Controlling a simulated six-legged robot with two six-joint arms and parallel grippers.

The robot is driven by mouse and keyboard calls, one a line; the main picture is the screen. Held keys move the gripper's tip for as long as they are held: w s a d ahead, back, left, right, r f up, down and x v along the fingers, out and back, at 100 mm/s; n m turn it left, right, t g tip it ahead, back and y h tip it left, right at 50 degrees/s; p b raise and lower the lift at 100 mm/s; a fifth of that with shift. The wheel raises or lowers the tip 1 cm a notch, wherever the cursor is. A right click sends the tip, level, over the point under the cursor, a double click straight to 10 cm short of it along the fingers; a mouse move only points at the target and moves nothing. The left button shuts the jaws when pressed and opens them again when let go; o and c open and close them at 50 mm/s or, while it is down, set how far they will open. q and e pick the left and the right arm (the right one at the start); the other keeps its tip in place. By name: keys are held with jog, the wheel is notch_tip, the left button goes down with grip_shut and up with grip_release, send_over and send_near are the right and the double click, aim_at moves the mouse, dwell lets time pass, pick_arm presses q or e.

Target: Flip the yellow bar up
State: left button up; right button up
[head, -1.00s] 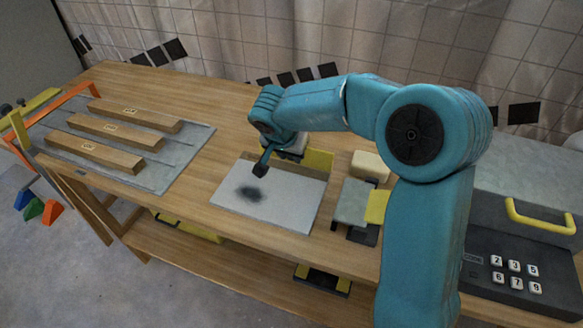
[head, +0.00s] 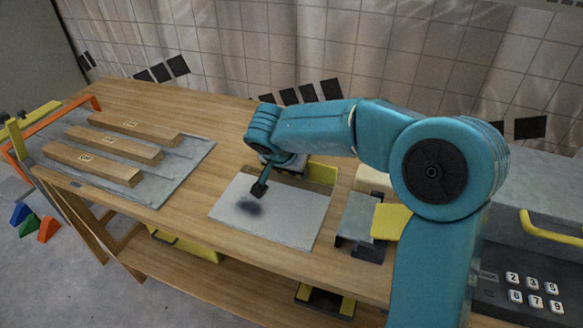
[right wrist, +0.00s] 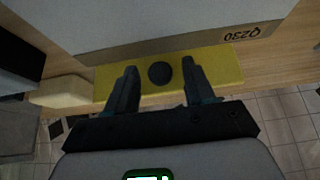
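The yellow bar (head: 322,174) lies along the far edge of a flat grey panel (head: 285,212) on the workbench, partly hidden by my right arm. In the right wrist view the yellow bar (right wrist: 215,72) crosses the picture, with a dark round spot on it between my fingers. My right gripper (head: 260,188) is over the panel in the head view, casting a shadow on it. In the right wrist view my right gripper (right wrist: 160,72) has its fingers apart, overlapping the bar; I cannot tell whether they touch it. My left gripper is not in view.
Several wooden beams (head: 115,143) lie on a grey plate at left. A grey block with a yellow part (head: 391,221) stands right of the panel, near a cream block (head: 373,180). A keypad box (head: 533,290) is at far right. Bare wood separates plate and panel.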

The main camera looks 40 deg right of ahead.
jog(key=p+v, duration=0.2)
jog(key=v, duration=1.4)
jog(key=shift+w+r, duration=0.1)
